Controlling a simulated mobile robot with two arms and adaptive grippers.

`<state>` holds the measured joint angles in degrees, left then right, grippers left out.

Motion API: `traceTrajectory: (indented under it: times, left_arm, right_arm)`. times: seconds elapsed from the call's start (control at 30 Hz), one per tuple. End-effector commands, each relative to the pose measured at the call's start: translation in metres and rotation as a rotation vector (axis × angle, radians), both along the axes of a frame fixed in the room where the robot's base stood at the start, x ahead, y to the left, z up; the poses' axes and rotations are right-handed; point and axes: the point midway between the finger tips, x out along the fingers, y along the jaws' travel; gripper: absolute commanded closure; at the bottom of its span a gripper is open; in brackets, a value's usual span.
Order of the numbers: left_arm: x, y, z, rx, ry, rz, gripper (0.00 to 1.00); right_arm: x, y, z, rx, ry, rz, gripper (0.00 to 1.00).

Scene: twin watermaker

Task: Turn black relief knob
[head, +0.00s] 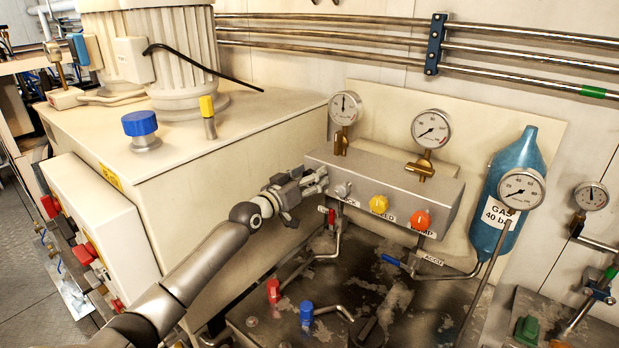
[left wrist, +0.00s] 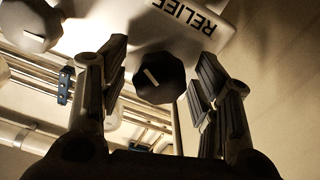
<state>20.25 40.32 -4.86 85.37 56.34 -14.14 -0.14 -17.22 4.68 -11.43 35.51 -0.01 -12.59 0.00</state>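The black relief knob (left wrist: 160,78) is a dark, lobed knob with a white line, beside the black word RELIEF on a pale label (left wrist: 180,18) in the left wrist view. My left gripper (left wrist: 158,80) is open, with one finger on each side of the knob. Gaps show between the finger pads and the knob. In the head view my left gripper (head: 318,182) is at the left end of the grey valve block (head: 380,183); the black knob is hidden there behind the gripper. My right gripper is not in view.
A grey knob (head: 343,190), a yellow knob (head: 379,204) and an orange knob (head: 421,220) sit along the block's front. Gauges (head: 431,129) stand above it, and a blue gas bottle (head: 513,190) is at right. Thin pipes run below the block.

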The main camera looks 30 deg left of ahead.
Motion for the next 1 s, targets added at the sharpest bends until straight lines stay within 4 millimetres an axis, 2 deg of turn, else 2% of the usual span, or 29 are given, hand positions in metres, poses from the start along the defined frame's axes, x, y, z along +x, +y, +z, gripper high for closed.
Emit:
traceTrajectory:
  times: [0.37, 1.0]
  left_arm:
    - [-0.006, 0.001, -0.001, 0.000, 0.000, 0.000, 0.42]
    - [-0.088, 0.007, -0.001, 0.001, 0.002, -0.001, 0.42]
  right_arm:
    - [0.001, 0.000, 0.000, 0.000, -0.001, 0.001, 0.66]
    - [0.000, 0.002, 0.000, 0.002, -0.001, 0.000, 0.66]
